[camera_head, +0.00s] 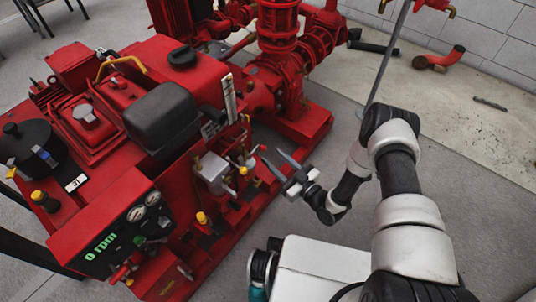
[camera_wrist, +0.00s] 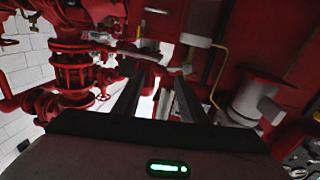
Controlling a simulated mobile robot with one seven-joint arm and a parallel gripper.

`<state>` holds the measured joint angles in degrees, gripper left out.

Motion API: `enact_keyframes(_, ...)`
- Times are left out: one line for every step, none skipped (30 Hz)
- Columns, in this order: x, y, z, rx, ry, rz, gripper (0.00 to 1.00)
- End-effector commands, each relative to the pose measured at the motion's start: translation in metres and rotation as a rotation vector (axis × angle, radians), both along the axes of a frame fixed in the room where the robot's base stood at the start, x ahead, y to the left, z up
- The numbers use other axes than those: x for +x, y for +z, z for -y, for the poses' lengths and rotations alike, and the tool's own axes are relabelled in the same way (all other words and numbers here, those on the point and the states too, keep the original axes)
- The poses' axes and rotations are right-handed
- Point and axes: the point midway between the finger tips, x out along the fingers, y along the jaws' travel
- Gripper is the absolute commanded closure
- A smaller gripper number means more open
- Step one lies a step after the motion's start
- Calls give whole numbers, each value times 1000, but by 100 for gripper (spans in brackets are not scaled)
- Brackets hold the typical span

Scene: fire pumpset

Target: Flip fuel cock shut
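The red fire pumpset (camera_head: 150,150) fills the left and middle of the head view. My gripper (camera_head: 271,155) is at its right side, with two fingers apart and pointing toward a grey metal block (camera_head: 215,172) with small yellow and red fittings (camera_head: 243,170). I cannot tell which small fitting is the fuel cock. In the wrist view my gripper (camera_wrist: 163,70) is open, with nothing visibly held between its fingers. A small red piece (camera_wrist: 178,71) shows beyond the fingertips; whether they touch it is unclear.
A control panel (camera_head: 120,235) reading 0 rpm faces the front. A black box-shaped cover (camera_head: 162,118) and red flanged pipework (camera_head: 280,50) stand above and behind. A thin yellow pipe (camera_wrist: 219,75) runs near the fingers in the wrist view. Grey floor (camera_head: 480,215) at the right is free.

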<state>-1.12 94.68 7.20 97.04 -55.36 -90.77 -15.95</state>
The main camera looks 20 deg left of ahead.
Motion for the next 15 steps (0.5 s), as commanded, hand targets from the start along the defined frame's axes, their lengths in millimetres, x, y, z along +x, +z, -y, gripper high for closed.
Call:
enact_keyframes(5, -1, -8, 1, 0, 2, 62)
enact_keyframes(8, -1, -12, 1, 1, 2, 62)
enact_keyframes(11, -1, -17, 0, 2, 2, 62)
enact_keyframes(13, -1, -20, 1, 1, 3, 62)
enact_keyframes(15, -1, -23, 1, 0, 3, 62)
enact_keyframes(17, -1, -26, 0, -1, 1, 62)
enact_keyframes(18, -1, -27, -1, 0, 1, 62)
enact_keyframes(19, -1, -29, 0, 0, 0, 62)
enact_keyframes(20, -1, -31, -1, 0, -1, 62)
enact_keyframes(21, 0, -32, 0, 0, 0, 62)
enact_keyframes(22, 0, -32, 0, 0, 0, 62)
enact_keyframes(22, 0, -33, 0, 0, 0, 62)
enact_keyframes(22, 0, -33, 0, 0, 0, 62)
enact_keyframes(22, 0, -33, 0, -1, 0, 62)
enact_keyframes(22, 0, -33, 0, -1, 0, 62)
